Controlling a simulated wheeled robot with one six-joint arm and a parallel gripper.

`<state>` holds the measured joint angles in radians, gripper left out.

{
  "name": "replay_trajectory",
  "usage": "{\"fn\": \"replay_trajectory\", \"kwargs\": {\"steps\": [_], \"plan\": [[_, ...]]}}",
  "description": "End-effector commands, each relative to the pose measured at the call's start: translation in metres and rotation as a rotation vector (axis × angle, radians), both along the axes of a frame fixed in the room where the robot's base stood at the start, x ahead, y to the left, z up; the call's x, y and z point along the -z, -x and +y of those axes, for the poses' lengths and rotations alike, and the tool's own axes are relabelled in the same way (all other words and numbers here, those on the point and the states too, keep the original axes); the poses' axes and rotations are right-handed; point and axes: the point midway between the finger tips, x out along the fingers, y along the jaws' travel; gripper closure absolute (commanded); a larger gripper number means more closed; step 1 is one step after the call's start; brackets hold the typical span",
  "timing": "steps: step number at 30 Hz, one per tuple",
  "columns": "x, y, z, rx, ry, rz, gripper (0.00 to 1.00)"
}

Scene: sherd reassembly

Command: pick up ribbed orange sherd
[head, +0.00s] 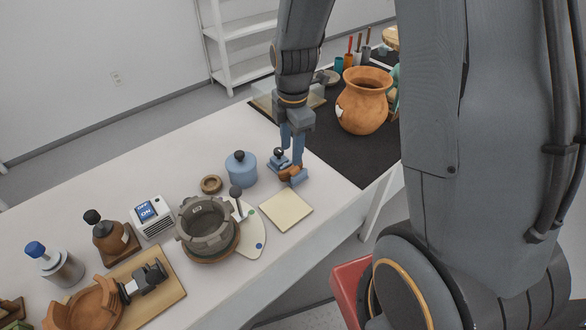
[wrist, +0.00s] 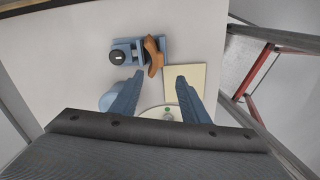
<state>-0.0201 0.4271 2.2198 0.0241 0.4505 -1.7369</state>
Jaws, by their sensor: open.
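The orange sherd (head: 289,171) rests at a small blue clamp-like holder (head: 299,179) on the white table. In the wrist view the sherd (wrist: 153,56) is a curved orange-brown strip lying across the blue holder (wrist: 134,46), which has a black knob on its left side. Its ribs are too small to make out. My gripper (head: 292,150) points down just above the sherd, open and empty. In the wrist view the sherd lies ahead of the gap between the fingertips (wrist: 159,78), nearer the left finger. My fingers partly hide the holder in the head view.
A cream square pad (head: 286,210) lies just in front of the holder. A blue lidded jar (head: 241,169) and a grey ring-shaped fixture (head: 207,224) stand to the left. A large orange pot (head: 363,101) stands on a black mat (head: 338,158) behind right.

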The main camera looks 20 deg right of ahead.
Motion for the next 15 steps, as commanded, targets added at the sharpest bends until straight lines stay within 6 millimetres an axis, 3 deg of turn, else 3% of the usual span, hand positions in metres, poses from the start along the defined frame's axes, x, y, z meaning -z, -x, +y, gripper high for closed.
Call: {"fn": "replay_trajectory", "kwargs": {"steps": [6, 15], "plan": [[0.008, -0.007, 0.001, -0.102, 0.004, 0.000, 0.59], [0.032, -0.007, 0.000, -0.102, 0.004, 0.001, 0.59]]}}
